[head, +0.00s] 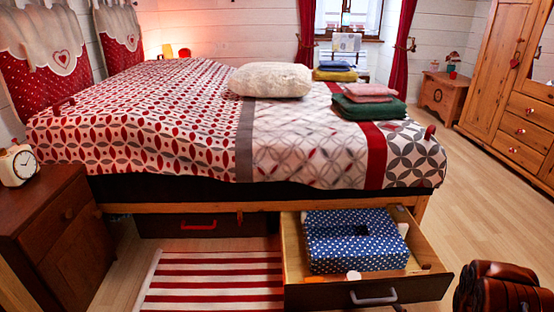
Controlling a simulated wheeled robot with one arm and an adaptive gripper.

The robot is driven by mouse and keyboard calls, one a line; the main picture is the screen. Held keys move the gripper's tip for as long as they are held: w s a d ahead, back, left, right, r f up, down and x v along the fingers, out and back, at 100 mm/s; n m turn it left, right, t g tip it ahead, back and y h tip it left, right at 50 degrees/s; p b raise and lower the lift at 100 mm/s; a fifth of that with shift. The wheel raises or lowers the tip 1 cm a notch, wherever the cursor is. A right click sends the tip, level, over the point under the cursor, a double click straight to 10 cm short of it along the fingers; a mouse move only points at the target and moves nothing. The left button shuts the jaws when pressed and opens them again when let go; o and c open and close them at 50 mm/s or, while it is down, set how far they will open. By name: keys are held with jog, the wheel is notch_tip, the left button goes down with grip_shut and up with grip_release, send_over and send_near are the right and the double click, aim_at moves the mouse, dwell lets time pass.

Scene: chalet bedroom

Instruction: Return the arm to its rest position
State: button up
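Neither my arm nor my gripper can be made out in the head view, so I cannot see the gripper's fingers or whether it holds anything. The underbed drawer (365,294) stands pulled out at the front of the bed. A blue fabric item with white dots (356,258) lies in it, with a dark patch in its top. A few small pale items lie around it in the drawer, too small to tell.
The bed (170,120) fills the middle, with a fluffy cushion (270,80) and folded towels (368,105). A nightstand (50,225) bears a clock (18,165). A striped rug (215,283) lies left of the drawer, a brown leather-like object (503,288) right. Floor (480,190) is clear towards the wardrobe.

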jog(key=d+r+m+g+h+p, duration=0.25)
jog(key=r+p, duration=0.25)
jog(key=r, duration=0.5)
jog(key=d+r+m+g+h+p, duration=0.1)
jog(key=d+r+g+p, duration=0.3)
jog(key=r, duration=0.7)
jog(key=s+a+r+m+g+p, duration=0.1)
jog(key=a+r+m+p, duration=0.15)
jog(key=r, duration=0.45)
jog(key=s+a+r+m+p, duration=0.1)
jog(key=s+r+m+p, duration=0.1)
jog(key=r+p, duration=0.35)
jog(key=s+a+r+m+g+p, duration=0.1)
jog(key=r+m+p, duration=0.1)
jog(key=r, duration=0.7)
jog(key=s+a+r+m+g+y+p, duration=0.1)
jog(key=s+a+r+m+g+p, duration=0.2)
jog(key=s+a+r+p, duration=0.5)
jog(key=s+a+r+m+g+y+p, duration=0.2)
jog(key=s+a+r+m+p, duration=0.3)
jog(key=s+a+r, duration=1.2)
jog(key=s+r+g+p, duration=0.1)
jog(key=s+r+p, duration=0.3)
jog(key=r, duration=0.5)
jog(key=shift+r+p, duration=0.2)
jog(key=shift+p, duration=0.1)
jog(key=shift+c, duration=0.4)
